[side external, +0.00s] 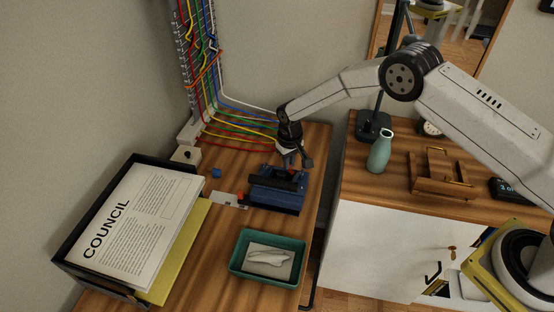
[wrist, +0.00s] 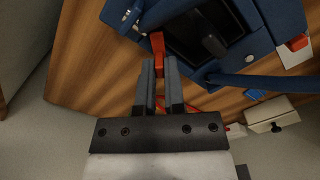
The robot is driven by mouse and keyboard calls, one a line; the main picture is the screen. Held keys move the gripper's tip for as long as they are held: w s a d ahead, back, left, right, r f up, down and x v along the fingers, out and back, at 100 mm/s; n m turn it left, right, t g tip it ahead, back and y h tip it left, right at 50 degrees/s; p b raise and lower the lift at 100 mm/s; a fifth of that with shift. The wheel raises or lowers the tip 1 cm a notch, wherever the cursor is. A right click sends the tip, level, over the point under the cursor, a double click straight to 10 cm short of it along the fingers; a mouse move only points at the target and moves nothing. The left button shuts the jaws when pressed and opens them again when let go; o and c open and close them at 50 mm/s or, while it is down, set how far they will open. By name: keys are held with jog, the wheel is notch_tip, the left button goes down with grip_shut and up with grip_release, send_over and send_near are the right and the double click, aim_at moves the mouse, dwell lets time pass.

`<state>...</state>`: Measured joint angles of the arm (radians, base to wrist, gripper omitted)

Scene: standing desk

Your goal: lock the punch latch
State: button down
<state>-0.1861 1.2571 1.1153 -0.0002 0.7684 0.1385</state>
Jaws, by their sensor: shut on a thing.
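The punch (side external: 277,198) is a blue block with a dark bar across its top, standing on the wooden desk. In the wrist view its blue body (wrist: 276,14) fills the upper part, around a black recess. A red-orange latch tab (wrist: 157,42) sticks out from the punch's near edge. My gripper (wrist: 159,68) is shut on this tab, its two grey fingers on either side of it. In the side view my gripper (side external: 290,163) points down at the punch's back edge and hides the held tab.
A second red-orange piece (side external: 240,195) is at the punch's left end, beside a pale card (side external: 226,200). A teal tray (side external: 238,268) stands in front, a paper tray (side external: 75,252) to the left. Coloured cables (side external: 235,133) run behind. A small blue cube (side external: 216,173) lies left.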

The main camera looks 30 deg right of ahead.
jog(key=m, duration=0.5)
jog(key=shift+m, duration=2.4)
jog(key=c, duration=0.7)
grip_release()
jog(key=shift+r, duration=3.9)
